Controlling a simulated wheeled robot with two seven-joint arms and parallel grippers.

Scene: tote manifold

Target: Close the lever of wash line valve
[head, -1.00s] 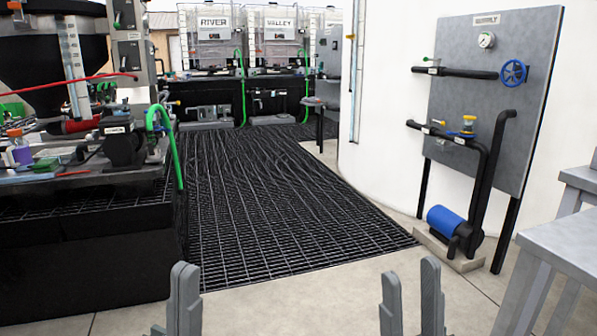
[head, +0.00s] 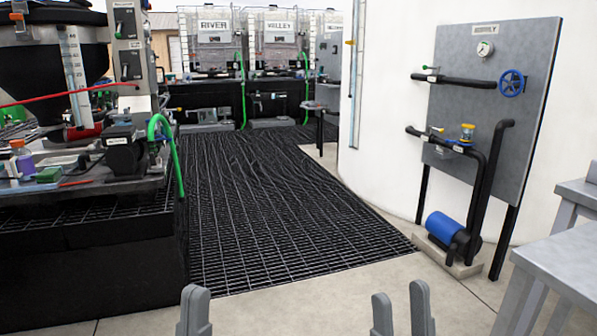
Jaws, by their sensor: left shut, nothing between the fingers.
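Several valves are in view, but their small labels are too small to read, so I cannot tell which one is the wash line valve. My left gripper (head: 194,296) is shut and empty at the bottom edge. My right gripper (head: 402,298) is open and empty at the bottom, its fingers apart. Both are far from every valve.
A black grating (head: 290,215) forms a clear floor ahead. A black-sided bench (head: 90,250) with equipment stands at left, a green hose (head: 176,160) at its corner. A blue pump (head: 446,227) sits below the panel. Grey tables (head: 570,260) stand at right.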

